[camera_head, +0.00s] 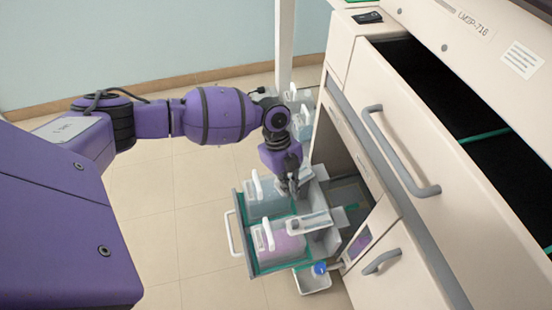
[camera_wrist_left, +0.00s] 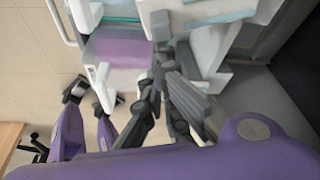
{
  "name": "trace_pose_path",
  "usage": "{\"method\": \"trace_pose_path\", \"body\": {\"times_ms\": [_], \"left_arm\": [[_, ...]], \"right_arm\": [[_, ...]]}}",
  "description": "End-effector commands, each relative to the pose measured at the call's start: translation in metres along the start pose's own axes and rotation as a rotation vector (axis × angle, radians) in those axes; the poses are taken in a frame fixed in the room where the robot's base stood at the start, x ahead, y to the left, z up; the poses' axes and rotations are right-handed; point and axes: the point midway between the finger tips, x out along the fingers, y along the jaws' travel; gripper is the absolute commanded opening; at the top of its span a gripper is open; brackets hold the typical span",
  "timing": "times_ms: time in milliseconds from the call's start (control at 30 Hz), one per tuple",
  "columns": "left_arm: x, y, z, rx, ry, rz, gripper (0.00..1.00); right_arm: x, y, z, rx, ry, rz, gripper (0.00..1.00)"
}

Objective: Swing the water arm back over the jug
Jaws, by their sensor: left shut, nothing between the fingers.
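My left gripper (camera_head: 291,187) is shut and empty, pointing down over the pulled-out drawer. In the left wrist view its dark fingers (camera_wrist_left: 161,50) are close together, beside a pale arm part (camera_wrist_left: 225,12). A pale swing arm (camera_head: 318,173) lies just right of the gripper; its far side is partly hidden. A second pale arm (camera_head: 309,222) reaches over the purple jug (camera_head: 283,247). A clear bluish jug (camera_head: 262,200) stands behind the purple one, partly covered by the gripper. Which arm is the water arm I cannot tell. Contact between gripper and arm is unclear.
The drawer has a green-edged rim (camera_head: 245,232) and a front handle (camera_head: 232,235). A small white tray (camera_head: 313,283) with a blue-capped item (camera_head: 320,268) sits in front. The cabinet's long handle (camera_head: 398,150) juts out at right. Tiled floor (camera_head: 180,230) is clear at left.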

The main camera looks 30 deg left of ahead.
Motion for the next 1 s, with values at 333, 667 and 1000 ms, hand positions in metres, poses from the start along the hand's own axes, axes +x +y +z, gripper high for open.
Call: {"method": "trace_pose_path", "body": {"times_ms": [333, 667, 1000], "left_arm": [[-0.008, 0.007, 0.025, 0.206, 0.0, 0.072, 0.0], [-0.012, 0.008, 0.034, 0.204, 0.0, 0.071, 0.0], [-0.013, 0.008, 0.036, 0.202, -0.002, 0.07, 0.0]], "right_arm": [[0.008, 0.001, 0.004, -0.009, -0.009, -0.003, 0.4], [0.009, 0.0, 0.004, -0.012, -0.008, -0.005, 0.4], [0.009, 0.0, 0.003, -0.014, -0.007, -0.006, 0.4]]}}
